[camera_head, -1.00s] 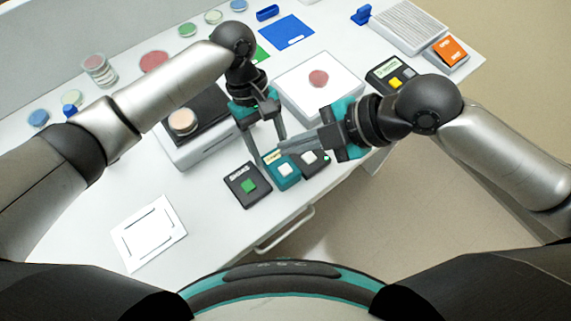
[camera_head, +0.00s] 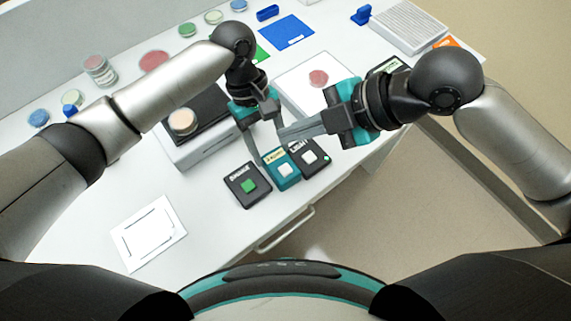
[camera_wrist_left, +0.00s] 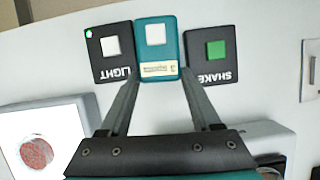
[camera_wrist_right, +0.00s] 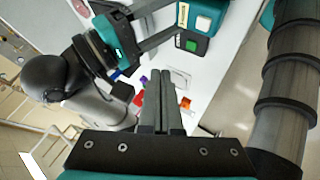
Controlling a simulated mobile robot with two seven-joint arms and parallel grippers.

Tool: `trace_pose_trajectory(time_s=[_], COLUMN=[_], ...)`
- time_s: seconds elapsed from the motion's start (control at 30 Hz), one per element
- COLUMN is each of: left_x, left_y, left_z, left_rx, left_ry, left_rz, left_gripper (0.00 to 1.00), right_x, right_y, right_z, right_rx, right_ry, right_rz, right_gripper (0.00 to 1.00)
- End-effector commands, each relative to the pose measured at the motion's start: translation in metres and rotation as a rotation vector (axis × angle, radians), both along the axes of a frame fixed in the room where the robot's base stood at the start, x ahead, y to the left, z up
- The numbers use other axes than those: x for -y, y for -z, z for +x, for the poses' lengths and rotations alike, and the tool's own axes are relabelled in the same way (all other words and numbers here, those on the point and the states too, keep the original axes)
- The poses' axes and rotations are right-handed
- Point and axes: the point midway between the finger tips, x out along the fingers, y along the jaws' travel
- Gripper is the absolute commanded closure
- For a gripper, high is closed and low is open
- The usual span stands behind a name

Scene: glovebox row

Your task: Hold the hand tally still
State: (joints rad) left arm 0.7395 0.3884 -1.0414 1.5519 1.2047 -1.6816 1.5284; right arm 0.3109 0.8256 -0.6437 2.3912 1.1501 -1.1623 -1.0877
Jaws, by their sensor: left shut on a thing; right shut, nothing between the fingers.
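The hand tally is a teal box (camera_head: 281,176) with a white button and a small yellow display strip. It sits on the white bench between two dark switch boxes. It fills the top middle of the left wrist view (camera_wrist_left: 156,55) and shows at the top of the right wrist view (camera_wrist_right: 209,10). My left gripper (camera_head: 271,154) is shut on it, with one finger at each side. My right gripper (camera_head: 281,134) is shut and empty, its fingertips above and behind the tally, close to my left fingers in the picture. The button is uncovered.
The dark SHAKE box (camera_head: 247,185) with a green button is left of the tally; the dark LIGHT box (camera_head: 310,156) is right. A white plate with a reddish dish (camera_head: 318,78) lies behind. A white framed card (camera_head: 148,233) lies front left. The bench edge is close in front.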

Motion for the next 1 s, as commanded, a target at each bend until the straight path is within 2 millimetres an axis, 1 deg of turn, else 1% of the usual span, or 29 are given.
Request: trace_pose_trajectory(time_s=[0.23, 0.37, 0.47, 0.8, 1.0], left_x=[0.0, 0.0, 0.0, 0.0, 0.0], left_y=[0.0, 0.0, 0.0, 0.0, 0.0], left_z=[0.0, 0.0, 0.0, 0.0, 0.0], left_rx=[0.0, 0.0, 0.0, 0.0, 0.0], left_ry=[0.0, 0.0, 0.0, 0.0, 0.0], left_rz=[0.0, 0.0, 0.0, 0.0, 0.0], left_gripper=[0.95, 0.95, 0.95, 0.95, 0.95], right_x=[0.0, 0.0, 0.0, 0.0, 0.0], right_y=[0.001, 0.006, 0.015, 0.063, 0.082], right_z=[0.0, 0.0, 0.0, -0.001, 0.0], right_rx=[0.0, -0.003, -0.004, -0.005, -0.003], right_ry=[0.0, 0.001, 0.002, 0.002, 0.0], right_rz=[0.0, 0.001, -0.001, 0.0, -0.001], right_gripper=[1.0, 1.0, 1.0, 1.0, 1.0])
